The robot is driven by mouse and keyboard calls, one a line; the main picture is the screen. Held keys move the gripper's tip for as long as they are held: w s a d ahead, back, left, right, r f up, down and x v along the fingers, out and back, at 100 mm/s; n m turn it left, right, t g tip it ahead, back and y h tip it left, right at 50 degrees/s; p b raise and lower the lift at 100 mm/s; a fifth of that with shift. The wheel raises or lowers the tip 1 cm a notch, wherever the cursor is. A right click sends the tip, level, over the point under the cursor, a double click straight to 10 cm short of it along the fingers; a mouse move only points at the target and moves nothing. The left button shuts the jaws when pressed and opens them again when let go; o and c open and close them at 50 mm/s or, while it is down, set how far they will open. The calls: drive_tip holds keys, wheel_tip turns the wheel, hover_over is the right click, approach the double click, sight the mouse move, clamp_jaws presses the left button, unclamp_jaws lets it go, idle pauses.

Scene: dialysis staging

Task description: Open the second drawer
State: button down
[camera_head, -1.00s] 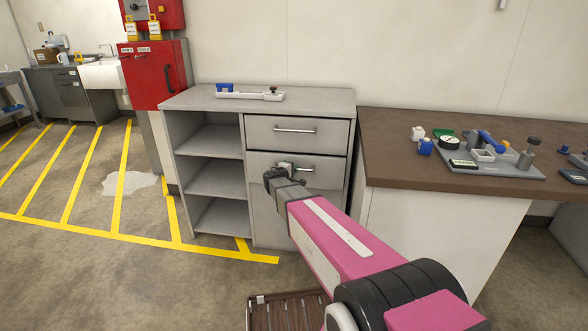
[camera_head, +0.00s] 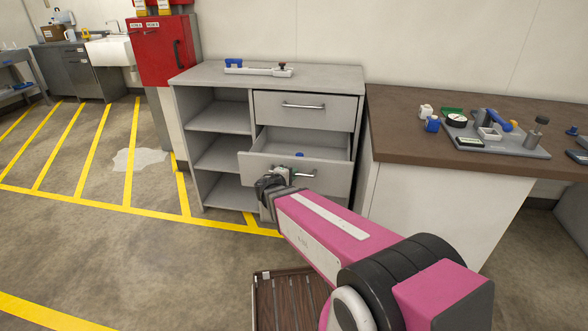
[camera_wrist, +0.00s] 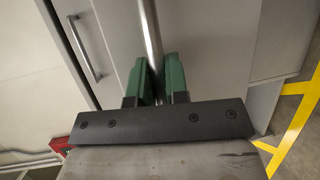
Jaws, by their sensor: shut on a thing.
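The grey cabinet (camera_head: 212,80) has open shelves at left and drawers at right. The top drawer (camera_head: 330,108) is closed. The second drawer (camera_head: 252,164) is pulled out, and a small blue item (camera_head: 299,155) shows inside it. My gripper (camera_head: 283,174) is at the left part of the second drawer's bar handle (camera_head: 306,174). In the wrist view, the green fingers (camera_wrist: 159,80) are shut around the bar handle (camera_wrist: 150,35), one on each side. The top drawer's handle (camera_wrist: 84,50) also shows there, apart from the fingers.
A brown-topped counter (camera_head: 410,130) with instruments on a grey tray (camera_head: 520,147) stands close at right. A white tray (camera_head: 258,71) lies on the cabinet top. A red cabinet (camera_head: 160,50) is at left. Open floor with yellow lines (camera_head: 82,150) lies left of the cabinet.

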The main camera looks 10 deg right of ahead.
drive_tip(key=shift+s+a, duration=0.15)
drive_tip(key=shift+s, duration=0.4)
drive_tip(key=shift+s+a, duration=0.15)
drive_tip(key=shift+s, duration=0.35)
drive_tip(key=c, duration=1.1)
unclamp_jaws()
drive_tip(key=shift+c, duration=0.2)
drive_tip(key=shift+a, duration=0.1)
drive_tip(key=v, duration=1)
drive_tip(key=shift+s+a, duration=0.2)
drive_tip(key=shift+s, duration=0.1)
